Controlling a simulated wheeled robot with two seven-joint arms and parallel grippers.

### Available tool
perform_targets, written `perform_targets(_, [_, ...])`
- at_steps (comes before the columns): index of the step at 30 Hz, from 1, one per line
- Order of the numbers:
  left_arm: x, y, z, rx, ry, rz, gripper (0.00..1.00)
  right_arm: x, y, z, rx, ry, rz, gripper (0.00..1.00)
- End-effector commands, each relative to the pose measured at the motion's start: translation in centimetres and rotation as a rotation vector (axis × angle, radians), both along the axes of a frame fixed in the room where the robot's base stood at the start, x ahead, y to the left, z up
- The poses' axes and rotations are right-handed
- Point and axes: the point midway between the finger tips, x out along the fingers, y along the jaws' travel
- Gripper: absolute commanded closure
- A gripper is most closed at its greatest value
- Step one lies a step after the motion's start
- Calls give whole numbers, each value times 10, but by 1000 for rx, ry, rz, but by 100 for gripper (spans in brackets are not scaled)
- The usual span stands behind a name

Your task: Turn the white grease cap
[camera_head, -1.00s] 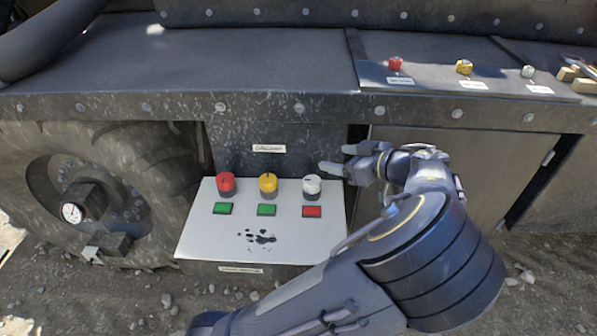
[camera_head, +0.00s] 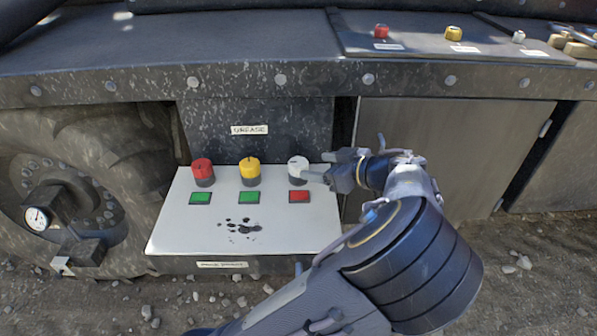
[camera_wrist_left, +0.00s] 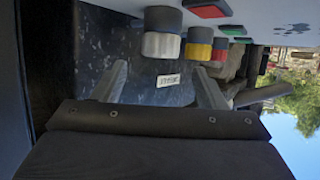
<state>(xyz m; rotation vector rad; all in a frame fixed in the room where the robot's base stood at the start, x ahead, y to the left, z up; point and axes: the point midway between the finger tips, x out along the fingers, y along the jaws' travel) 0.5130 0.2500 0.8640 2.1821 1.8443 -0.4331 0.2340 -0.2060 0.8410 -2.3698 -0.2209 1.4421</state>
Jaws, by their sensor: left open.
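The white grease cap (camera_head: 298,163) stands on a dark base at the right end of a row on a pale panel (camera_head: 180,230). A yellow cap (camera_head: 249,166) and a red cap (camera_head: 202,167) stand left of it. My left gripper (camera_head: 316,166) is open and empty, just right of the white cap, with the lower finger overlapping its edge in the head view. In the left wrist view the white cap (camera_wrist_left: 161,45) shows beyond and slightly above the gap between the fingers (camera_wrist_left: 163,78), apart from them. My right gripper is not in view.
Below the white cap is a red indicator (camera_head: 299,197); green indicators (camera_head: 249,198) sit below the others. A dark shelf edge (camera_head: 230,84) runs above the panel. A large wheel (camera_head: 100,165) stands at left. Smaller caps (camera_head: 453,33) stand on the upper shelf.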

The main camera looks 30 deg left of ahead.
Motion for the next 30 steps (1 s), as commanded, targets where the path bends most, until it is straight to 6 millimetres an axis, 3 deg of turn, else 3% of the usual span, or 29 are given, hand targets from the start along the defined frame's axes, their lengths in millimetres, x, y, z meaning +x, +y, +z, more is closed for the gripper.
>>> perform_targets(13, [9,59,-24,0,0,3,34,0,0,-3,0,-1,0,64])
perform_targets(25, [11,68,-27,-1,0,1,34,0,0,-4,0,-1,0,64])
perform_targets(30, [11,68,-27,-1,0,1,55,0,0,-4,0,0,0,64])
